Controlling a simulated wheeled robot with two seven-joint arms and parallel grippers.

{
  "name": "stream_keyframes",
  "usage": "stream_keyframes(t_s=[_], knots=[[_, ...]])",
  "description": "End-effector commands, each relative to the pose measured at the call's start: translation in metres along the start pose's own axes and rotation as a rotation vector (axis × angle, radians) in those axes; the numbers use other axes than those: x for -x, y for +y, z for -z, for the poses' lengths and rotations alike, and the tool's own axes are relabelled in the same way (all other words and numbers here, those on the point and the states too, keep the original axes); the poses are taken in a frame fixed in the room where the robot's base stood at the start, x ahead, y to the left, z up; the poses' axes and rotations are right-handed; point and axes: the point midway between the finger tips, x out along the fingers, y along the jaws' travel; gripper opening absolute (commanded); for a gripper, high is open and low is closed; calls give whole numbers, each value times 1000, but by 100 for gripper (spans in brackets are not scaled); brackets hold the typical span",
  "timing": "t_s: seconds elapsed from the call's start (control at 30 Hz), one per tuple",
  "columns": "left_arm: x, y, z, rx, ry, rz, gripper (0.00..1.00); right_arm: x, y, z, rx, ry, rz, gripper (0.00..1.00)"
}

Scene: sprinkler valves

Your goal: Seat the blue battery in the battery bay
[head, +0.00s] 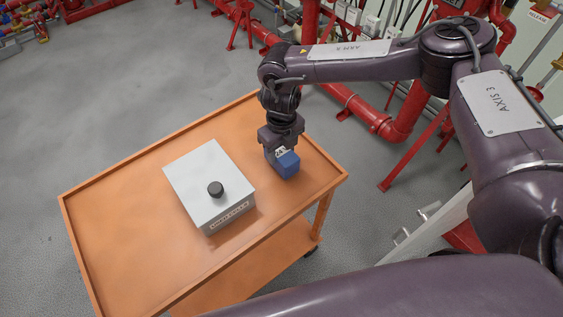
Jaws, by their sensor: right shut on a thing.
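The blue battery (287,165) is a small blue block at the right end of the orange cart's top. My right gripper (281,153) points down over it and is shut on it. I cannot tell whether the battery touches the cart top or hangs just above it. No battery bay can be made out in this view. My left gripper is not in view.
The orange cart (122,178) has a raised rim and a lower shelf. Its top is bare left of the grey box. Red pipes (362,112) and stands run behind the cart at the right. Grey floor lies open at the left.

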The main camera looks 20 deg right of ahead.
Motion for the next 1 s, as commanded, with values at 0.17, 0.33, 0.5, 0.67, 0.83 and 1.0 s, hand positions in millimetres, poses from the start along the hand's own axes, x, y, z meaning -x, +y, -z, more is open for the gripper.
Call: stream_keyframes(t_s=[0.17,0.33,0.5,0.67,0.83,1.0], knots=[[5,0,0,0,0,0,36,8,0,-1,0,-4,-1,0],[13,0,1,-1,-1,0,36,18,0,-1,0,-3,0,0],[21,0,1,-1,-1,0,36,29,0,-1,0,-4,-1,0],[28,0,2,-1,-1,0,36,38,0,-2,0,-4,-1,0],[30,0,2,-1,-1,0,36,42,0,-1,0,-3,0,0],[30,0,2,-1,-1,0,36,42,0,-1,0,-3,0,0]])
